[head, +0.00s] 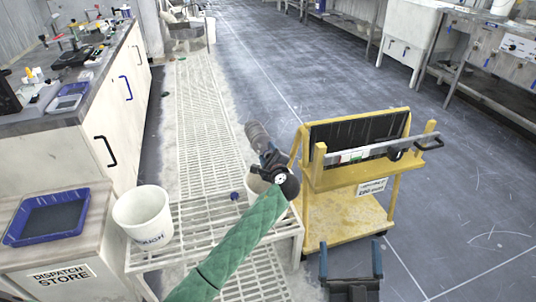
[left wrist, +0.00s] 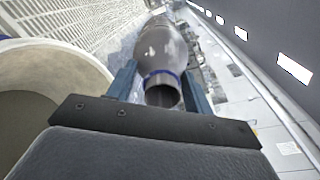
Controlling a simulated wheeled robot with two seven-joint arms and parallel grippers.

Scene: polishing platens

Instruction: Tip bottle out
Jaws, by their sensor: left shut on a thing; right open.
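A grey translucent bottle (head: 257,135) is held by my left gripper (head: 267,153). In the left wrist view the bottle (left wrist: 165,52) lies between the two fingers, with a blue ring at its neck and its open mouth towards the camera. What is inside cannot be told. A white bucket (head: 143,214) marked "ROUGH" stands further left. My right gripper (head: 350,262) is open and empty at the bottom.
A yellow trolley (head: 345,222) is at right. A blue tray (head: 48,217) sits on the dispatch store cabinet. Open floor lies beyond the trolley.

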